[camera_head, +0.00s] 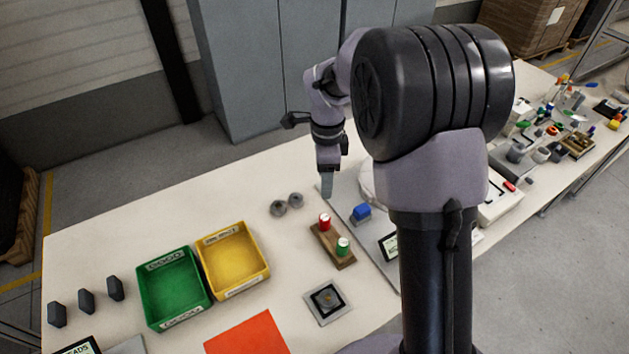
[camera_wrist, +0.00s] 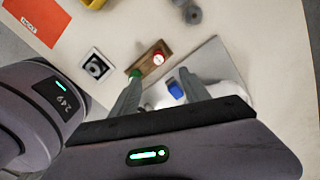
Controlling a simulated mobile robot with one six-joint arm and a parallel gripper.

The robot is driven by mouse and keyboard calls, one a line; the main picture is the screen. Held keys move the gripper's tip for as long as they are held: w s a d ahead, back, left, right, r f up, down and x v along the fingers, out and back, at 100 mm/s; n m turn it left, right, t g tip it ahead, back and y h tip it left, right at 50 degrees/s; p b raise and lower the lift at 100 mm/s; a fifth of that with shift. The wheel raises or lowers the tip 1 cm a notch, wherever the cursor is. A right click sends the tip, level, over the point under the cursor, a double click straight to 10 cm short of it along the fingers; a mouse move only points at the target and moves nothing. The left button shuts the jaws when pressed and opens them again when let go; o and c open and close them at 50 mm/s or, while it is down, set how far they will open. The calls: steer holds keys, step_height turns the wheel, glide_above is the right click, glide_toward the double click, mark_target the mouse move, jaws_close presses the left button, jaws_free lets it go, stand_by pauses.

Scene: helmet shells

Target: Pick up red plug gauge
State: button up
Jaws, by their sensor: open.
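The red plug gauge (camera_head: 325,221) stands upright in a brown wooden block on the white table, beside a green plug gauge (camera_head: 343,246). In the wrist view the red one (camera_wrist: 158,58) shows from above with a pale top, and the green one (camera_wrist: 135,74) sits to its lower left. My gripper (camera_head: 327,190) points down just behind the block in the head view, above the table. In the wrist view its two fingers (camera_wrist: 158,92) are spread apart with nothing held between them. The red gauge lies beyond the fingertips, apart from them.
A blue block (camera_head: 361,212) stands on a grey plate right of the wooden block. Two grey round parts (camera_head: 287,204) lie behind it. Green (camera_head: 174,287) and yellow (camera_head: 233,259) bins stand left. A dark square fixture (camera_head: 327,301) lies in front. Bare table separates them.

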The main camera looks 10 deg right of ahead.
mark_target(324, 217)
steer(key=f+b, duration=0.4)
steer(key=f, duration=0.8)
steer(key=shift+d+f+b, duration=0.2)
steer(key=shift+b, duration=0.15)
steer(key=f+b, duration=0.1)
steer(key=f, duration=0.1)
steer(key=f+b, duration=0.1)
steer(key=f, duration=0.2)
steer(key=shift+s+a+f+b, duration=0.15)
steer(key=shift+s+f+b, duration=0.05)
steer(key=shift+b, duration=0.2)
steer(key=shift+r, duration=0.1)
jaws_close()
